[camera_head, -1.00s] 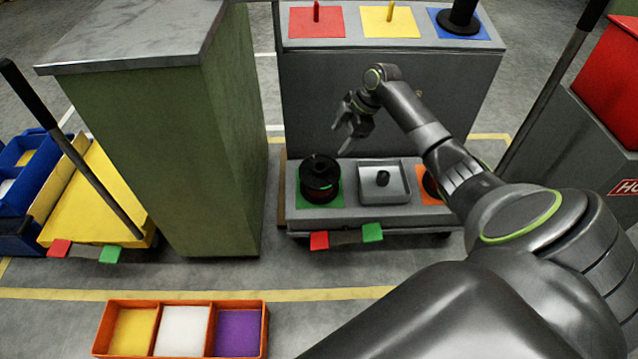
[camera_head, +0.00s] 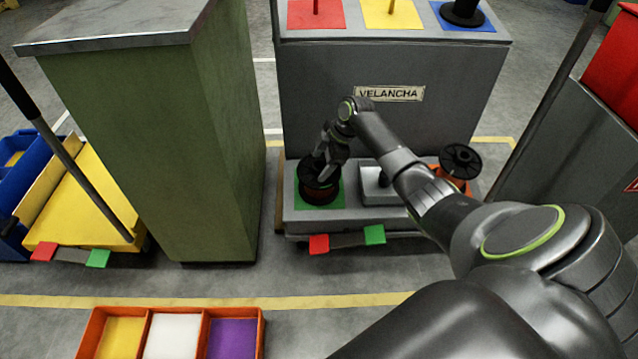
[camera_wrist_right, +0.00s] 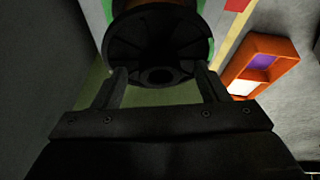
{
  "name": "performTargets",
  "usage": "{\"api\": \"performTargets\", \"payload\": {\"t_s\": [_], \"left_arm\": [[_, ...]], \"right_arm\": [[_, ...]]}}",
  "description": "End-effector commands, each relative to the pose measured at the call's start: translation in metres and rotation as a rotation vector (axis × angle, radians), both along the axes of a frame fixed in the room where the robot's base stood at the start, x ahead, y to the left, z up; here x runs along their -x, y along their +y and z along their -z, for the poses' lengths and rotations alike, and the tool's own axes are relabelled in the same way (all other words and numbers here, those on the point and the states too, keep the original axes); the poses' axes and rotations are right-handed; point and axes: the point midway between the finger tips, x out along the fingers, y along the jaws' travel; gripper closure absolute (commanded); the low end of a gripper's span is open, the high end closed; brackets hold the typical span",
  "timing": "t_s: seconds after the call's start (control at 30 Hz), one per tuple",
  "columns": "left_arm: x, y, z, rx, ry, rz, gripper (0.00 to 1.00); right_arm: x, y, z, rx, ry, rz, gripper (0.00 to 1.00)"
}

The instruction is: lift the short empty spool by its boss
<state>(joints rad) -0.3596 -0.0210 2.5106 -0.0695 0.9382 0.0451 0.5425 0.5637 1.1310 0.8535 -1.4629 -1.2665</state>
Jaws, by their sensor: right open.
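A spool with black flanges and a reddish-brown barrel (camera_head: 318,192) stands upright on a green pad at the left of the low grey cart. In the right wrist view its spoked flange (camera_wrist_right: 125,45) faces the camera, with a dark round boss and hole at its centre. My right gripper (camera_head: 322,167) is over this spool. In the wrist view its open fingers (camera_wrist_right: 161,78) lie on either side of the boss; I cannot tell whether they touch it. Another black-flanged spool (camera_head: 461,161) stands on an orange pad at the cart's right, partly hidden by my arm. My left gripper is out of view.
A pale tray (camera_head: 374,190) sits between the spools, partly hidden by my arm. A tall grey cabinet (camera_head: 320,110) with coloured pads stands behind the cart (camera_head: 300,222). A green cabinet (camera_head: 215,150) is close on the left. An orange three-part bin (camera_head: 262,330) lies on the floor in front.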

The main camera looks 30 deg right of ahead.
Motion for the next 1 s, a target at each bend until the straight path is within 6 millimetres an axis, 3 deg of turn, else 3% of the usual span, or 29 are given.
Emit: {"api": "performTargets", "payload": {"t_s": [0.2, 0.7, 1.0], "left_arm": [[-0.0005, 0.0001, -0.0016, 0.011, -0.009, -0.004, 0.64], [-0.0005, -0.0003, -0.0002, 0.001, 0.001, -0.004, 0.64], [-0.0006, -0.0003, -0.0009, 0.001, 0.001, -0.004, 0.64]], "right_arm": [[-0.0005, 0.0003, 0.0002, 0.000, 0.000, 0.000, 0.33], [-0.0001, 0.0002, 0.0003, 0.000, 0.000, 0.000, 0.98], [-0.0014, 0.0004, -0.0022, 0.001, -0.004, 0.000, 1.00]]}}
